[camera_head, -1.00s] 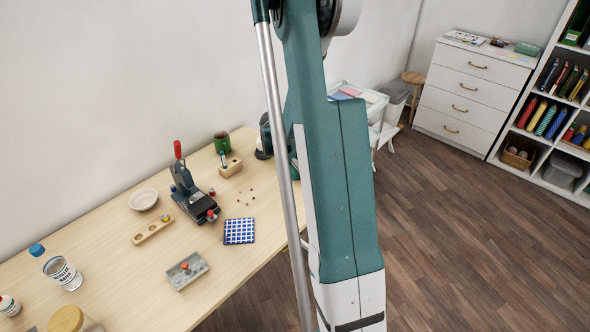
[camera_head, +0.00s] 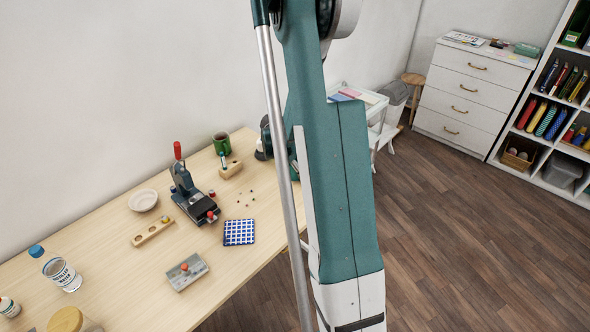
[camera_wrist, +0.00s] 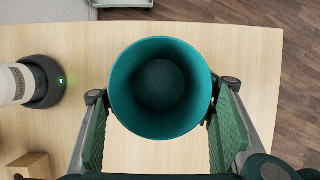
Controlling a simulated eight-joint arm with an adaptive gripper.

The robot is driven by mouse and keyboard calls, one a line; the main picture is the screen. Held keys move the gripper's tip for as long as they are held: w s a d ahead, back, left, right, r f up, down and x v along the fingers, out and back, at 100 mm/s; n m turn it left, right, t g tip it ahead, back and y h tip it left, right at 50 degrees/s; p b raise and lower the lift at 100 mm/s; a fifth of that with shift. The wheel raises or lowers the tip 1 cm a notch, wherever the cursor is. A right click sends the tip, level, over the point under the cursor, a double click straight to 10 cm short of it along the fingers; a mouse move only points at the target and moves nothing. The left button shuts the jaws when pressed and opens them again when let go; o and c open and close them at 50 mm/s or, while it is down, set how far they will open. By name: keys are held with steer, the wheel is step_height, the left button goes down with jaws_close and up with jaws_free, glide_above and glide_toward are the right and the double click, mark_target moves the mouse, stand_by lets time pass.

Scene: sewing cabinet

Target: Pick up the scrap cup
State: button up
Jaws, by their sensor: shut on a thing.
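The scrap cup, a round teal cup (camera_wrist: 120,82), shows from above in the wrist view, with its open mouth facing the camera. The inside looks teal and darker at the bottom. My gripper (camera_wrist: 162,92) is shut on the cup, with one green-padded finger at its left side and one at its right. Pale wooden table top lies behind the cup; I cannot tell whether the cup touches it.
In the wrist view a white cylinder with a dark base (camera_wrist: 42,82) stands left of the cup, and a wooden block (camera_wrist: 30,165) lies lower left.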

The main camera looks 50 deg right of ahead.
steer(key=shift+r, duration=0.15)
step_height(320, 180, up, 10)
steer(key=p, duration=0.2)
stand_by(0.7)
